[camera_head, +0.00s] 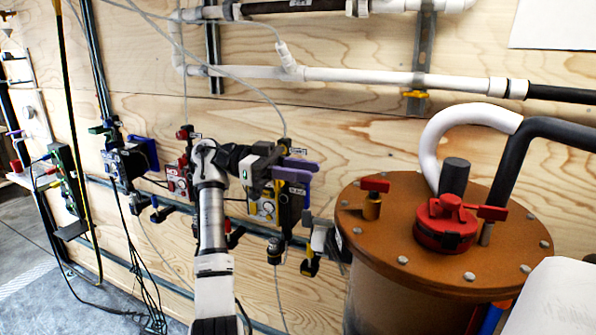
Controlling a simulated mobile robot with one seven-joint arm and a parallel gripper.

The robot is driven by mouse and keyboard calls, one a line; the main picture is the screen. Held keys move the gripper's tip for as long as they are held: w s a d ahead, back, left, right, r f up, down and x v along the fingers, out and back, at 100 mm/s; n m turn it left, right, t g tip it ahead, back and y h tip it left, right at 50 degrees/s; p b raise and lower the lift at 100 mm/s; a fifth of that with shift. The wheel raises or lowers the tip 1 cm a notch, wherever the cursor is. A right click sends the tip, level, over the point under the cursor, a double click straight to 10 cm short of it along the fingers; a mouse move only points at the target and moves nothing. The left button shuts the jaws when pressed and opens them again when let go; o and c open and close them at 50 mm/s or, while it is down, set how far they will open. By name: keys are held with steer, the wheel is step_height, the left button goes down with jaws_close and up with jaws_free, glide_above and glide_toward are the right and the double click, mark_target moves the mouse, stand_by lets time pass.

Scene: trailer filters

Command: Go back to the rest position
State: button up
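My white and black arm rises from the bottom of the camera_head view and bends to the right at the top. My gripper (279,174) is at its end, in front of the plywood wall. It is close to a wall-mounted unit (263,208) with yellow parts and a purple-blue handle (297,171). The fingers blend into the fittings behind them. I cannot tell whether they touch the handle or whether they are open or shut.
A large brown tank (395,245) with red valves and a red cap (445,222) stands at the right. Red (177,180) and blue (128,162) units line the wall at the left. White pipes (400,78) run above. Cables hang at the left; the floor there (40,285) is partly clear.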

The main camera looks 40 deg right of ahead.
steer(key=shift+w+a, duration=0.15)
steer(key=shift+w, duration=0.1)
stand_by(0.5)
